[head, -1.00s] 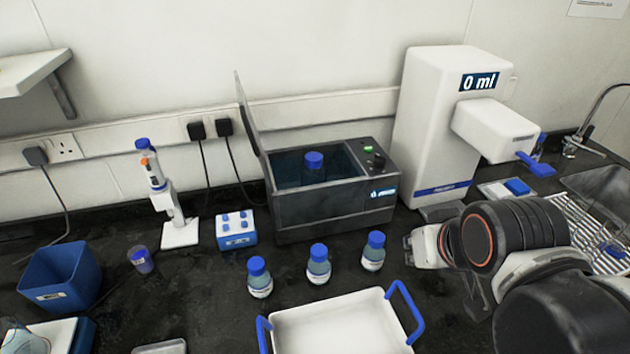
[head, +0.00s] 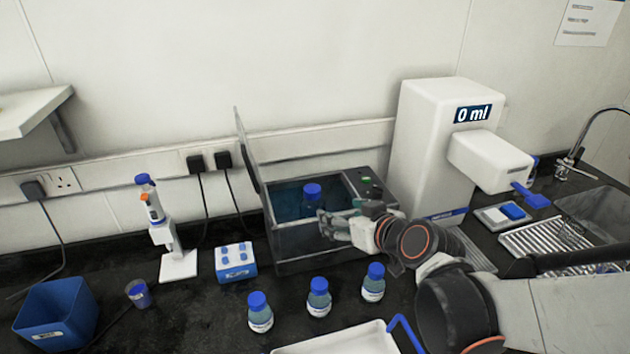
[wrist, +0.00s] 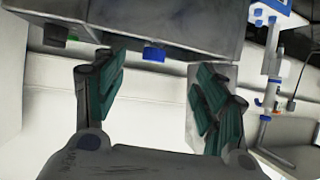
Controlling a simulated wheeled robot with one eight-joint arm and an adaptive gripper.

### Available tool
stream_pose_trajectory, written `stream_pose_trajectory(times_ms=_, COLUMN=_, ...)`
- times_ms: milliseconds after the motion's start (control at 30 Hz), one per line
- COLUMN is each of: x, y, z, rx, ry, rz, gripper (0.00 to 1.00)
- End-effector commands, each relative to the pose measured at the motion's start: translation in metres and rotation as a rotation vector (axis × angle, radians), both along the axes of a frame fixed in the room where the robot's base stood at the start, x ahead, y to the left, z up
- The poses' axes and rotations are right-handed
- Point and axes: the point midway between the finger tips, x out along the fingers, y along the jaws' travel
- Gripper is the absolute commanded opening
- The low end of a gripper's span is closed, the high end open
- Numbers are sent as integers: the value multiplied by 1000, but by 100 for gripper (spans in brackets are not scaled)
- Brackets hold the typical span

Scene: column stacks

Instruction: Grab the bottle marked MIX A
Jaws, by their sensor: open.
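A blue-capped bottle (head: 312,191) stands in the open water bath (head: 290,243). Three similar bottles stand in a row on the bench in front: left (head: 260,318), middle (head: 319,304) and right (head: 374,288). Their labels are too small to read, so I cannot tell which is MIX A. My gripper (head: 328,226) is open and empty, at the bath's front right, just right of the bath bottle and partly in front of it. In the wrist view a blue cap (wrist: 154,54) shows above the bath wall, between the spread fingers of my gripper (wrist: 163,85).
The bath's raised lid (head: 247,150) stands at its left. A white dispenser reading 0 ml (head: 430,150) is to the right. A white tray (head: 340,343) with blue handles is in front. A blue rack (head: 236,262), a pipette stand (head: 178,266) and a blue bin (head: 57,315) are left.

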Motion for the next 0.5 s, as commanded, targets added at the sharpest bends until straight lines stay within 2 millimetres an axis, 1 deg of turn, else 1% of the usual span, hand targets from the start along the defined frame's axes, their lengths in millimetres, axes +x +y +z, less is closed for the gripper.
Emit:
stream_pose_trajectory(times_ms=33, x=7, y=5, z=-1, rx=7, ry=-26, rz=9, gripper=65)
stream_pose_trajectory(times_ms=100, x=14, y=9, z=-2, rx=13, ry=-60, rz=19, gripper=65)
stream_pose_trajectory(times_ms=367, x=26, y=18, z=-6, rx=23, ry=-121, rz=31, gripper=65)
stream_pose_trajectory(times_ms=500, x=40, y=25, z=-13, rx=22, ry=-124, rz=32, gripper=65)
